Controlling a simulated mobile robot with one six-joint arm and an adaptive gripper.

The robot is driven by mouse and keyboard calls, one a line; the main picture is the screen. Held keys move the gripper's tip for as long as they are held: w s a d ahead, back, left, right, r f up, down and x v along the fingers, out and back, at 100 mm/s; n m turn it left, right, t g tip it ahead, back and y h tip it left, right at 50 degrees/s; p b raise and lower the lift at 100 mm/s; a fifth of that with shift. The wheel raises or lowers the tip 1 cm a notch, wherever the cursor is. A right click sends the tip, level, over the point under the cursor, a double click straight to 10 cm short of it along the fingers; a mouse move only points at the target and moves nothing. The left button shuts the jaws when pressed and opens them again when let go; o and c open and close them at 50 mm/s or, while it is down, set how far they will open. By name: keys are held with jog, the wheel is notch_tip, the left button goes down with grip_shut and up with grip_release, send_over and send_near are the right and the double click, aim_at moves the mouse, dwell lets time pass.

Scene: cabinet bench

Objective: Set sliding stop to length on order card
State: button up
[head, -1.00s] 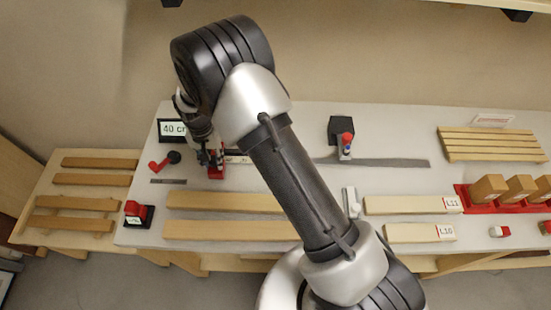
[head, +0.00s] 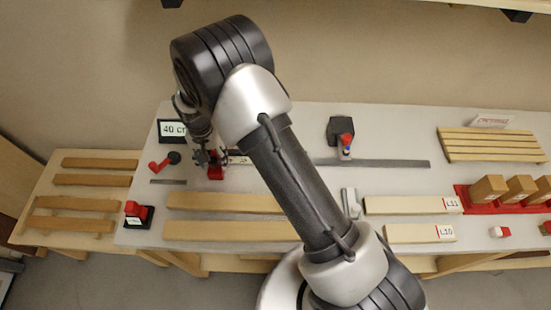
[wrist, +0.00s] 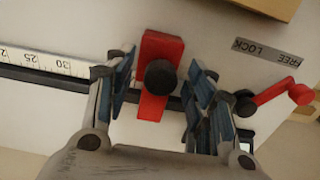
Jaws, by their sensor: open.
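The sliding stop (wrist: 160,75), a red block with a black knob, sits on the dark rail. My gripper (wrist: 158,90) is open, with one finger on each side of the stop; whether either touches it I cannot tell. It hides part of the stop (head: 215,173) in the head view. The scale (wrist: 45,62) shows 25 and 30 left of the stop. The red lever (wrist: 275,95) points right, beside the FREE/LOCK label (wrist: 268,52).
A red-and-black block (head: 138,213) stands at the bench's left front. Long boards (head: 225,203) lie in front of the rail. A second stop-like piece (head: 345,140) stands by the grey rail (head: 390,163). Boards lie on a lower side table (head: 45,190).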

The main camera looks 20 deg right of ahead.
jog(key=shift+r+p, duration=2.6)
jog(key=shift+r, duration=1.9)
jog(key=shift+s+f, duration=0.1)
